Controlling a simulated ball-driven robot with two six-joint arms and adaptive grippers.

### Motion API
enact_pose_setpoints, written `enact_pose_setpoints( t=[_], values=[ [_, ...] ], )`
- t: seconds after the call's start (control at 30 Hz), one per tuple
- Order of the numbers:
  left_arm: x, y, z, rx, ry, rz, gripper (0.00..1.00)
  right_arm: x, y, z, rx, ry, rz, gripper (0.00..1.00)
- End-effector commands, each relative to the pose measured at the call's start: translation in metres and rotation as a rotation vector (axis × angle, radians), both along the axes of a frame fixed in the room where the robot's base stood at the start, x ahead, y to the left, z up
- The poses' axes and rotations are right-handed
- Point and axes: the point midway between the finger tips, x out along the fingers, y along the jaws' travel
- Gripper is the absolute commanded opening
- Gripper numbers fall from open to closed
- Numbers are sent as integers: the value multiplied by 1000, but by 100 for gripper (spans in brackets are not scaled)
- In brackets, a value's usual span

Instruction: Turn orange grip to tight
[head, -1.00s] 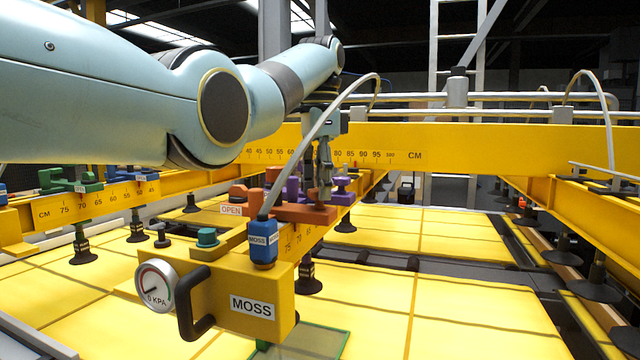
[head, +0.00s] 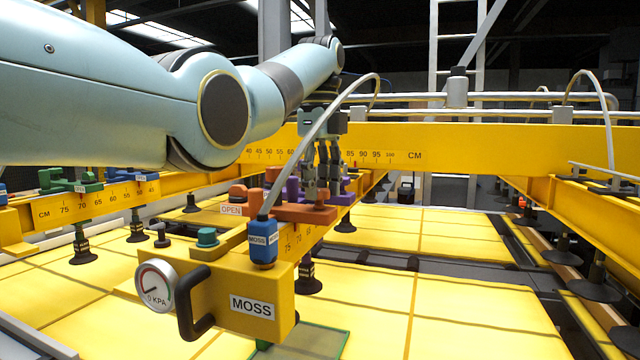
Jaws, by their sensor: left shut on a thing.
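The orange clamp (head: 290,212) sits on the ruled yellow beam, just behind the MOSS box. My left gripper (head: 316,194) reaches down from above with its fingers at the right end of this clamp. It is shut on the orange grip, which is mostly hidden behind the fingers. Whether the grip stands at tight cannot be read. Purple clamp parts (head: 292,188) show just behind the fingers. My right gripper is not in view.
The yellow MOSS box (head: 225,305) with a gauge (head: 156,286) and black handle (head: 194,303) stands in front. A grey hose (head: 312,135) arches from its blue fitting (head: 263,243) close by my gripper. Green clamps (head: 68,180) sit at left.

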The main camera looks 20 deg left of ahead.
Motion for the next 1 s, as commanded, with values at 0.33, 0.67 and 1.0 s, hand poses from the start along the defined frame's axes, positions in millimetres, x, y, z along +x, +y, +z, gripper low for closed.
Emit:
enact_pose_setpoints(
  t=[0.33, 0.67, 1.0],
  values=[
    [1, 0, 2, 0, -4, -248, 4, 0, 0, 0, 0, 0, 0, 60],
    [1, 0, 2, 0, -5, -358, 4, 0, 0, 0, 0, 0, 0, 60],
    [1, 0, 2, 0, -5, -375, 4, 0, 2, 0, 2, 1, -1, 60]
  ],
)
